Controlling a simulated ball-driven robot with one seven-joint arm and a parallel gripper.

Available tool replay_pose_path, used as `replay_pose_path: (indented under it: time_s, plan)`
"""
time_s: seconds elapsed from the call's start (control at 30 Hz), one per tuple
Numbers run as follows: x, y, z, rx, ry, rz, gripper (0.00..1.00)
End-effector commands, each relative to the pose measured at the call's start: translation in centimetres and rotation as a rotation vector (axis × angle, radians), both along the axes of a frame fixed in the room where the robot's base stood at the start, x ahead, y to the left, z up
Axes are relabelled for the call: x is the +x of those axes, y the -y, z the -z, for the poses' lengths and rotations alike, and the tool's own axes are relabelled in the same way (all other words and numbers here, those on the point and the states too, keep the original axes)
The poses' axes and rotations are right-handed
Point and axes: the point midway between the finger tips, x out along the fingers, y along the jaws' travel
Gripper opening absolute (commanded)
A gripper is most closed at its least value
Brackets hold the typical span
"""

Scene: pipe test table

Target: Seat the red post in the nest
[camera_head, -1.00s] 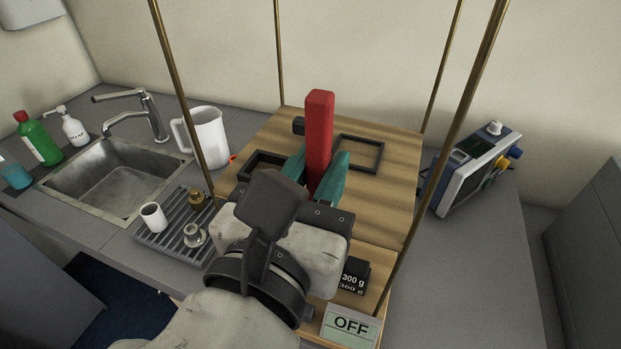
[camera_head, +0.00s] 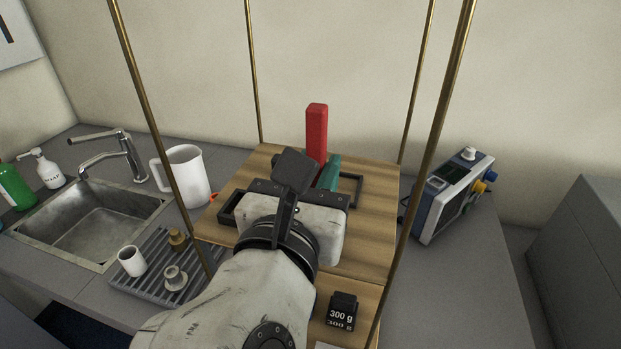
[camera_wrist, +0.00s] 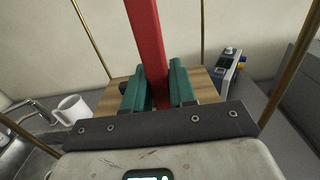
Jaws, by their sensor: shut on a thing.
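The red post (camera_head: 316,132) stands upright between the jaws of my gripper (camera_wrist: 158,88), which is shut on it. The post also shows in the wrist view (camera_wrist: 147,42), between both green fingers. In the head view my wrist hides the left finger and the post's lower end. Two black square frames lie on the wooden board (camera_head: 372,235): a left frame (camera_head: 229,207) and a right frame (camera_head: 358,188). I cannot tell which one is the nest. The gripper is above the board, partly covering the right frame. I cannot tell whether the post touches the board.
Brass rods (camera_head: 433,150) rise around the board. A 300 g weight (camera_head: 342,309) sits at the front. Left are a white jug (camera_head: 188,176), a grey rack (camera_head: 150,270) with small items, and a sink (camera_head: 95,222). A blue-grey device (camera_head: 450,197) stands right.

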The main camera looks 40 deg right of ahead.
Motion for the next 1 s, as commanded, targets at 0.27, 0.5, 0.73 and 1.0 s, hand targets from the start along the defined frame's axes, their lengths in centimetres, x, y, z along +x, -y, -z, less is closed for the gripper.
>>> replay_pose_path:
  time_s: [0.27, 0.5, 0.73, 1.0]
  plan:
    - [1.1, 1.7, 0.0, -0.002, 0.001, 0.002, 0.0]
    - [2.1, 3.2, 0.1, -0.001, 0.001, 0.001, 0.0]
    - [3.0, 4.6, 0.1, 0.0, 0.001, 0.001, 0.0]
    - [4.1, 6.2, 0.1, -0.001, 0.002, 0.002, 0.0]
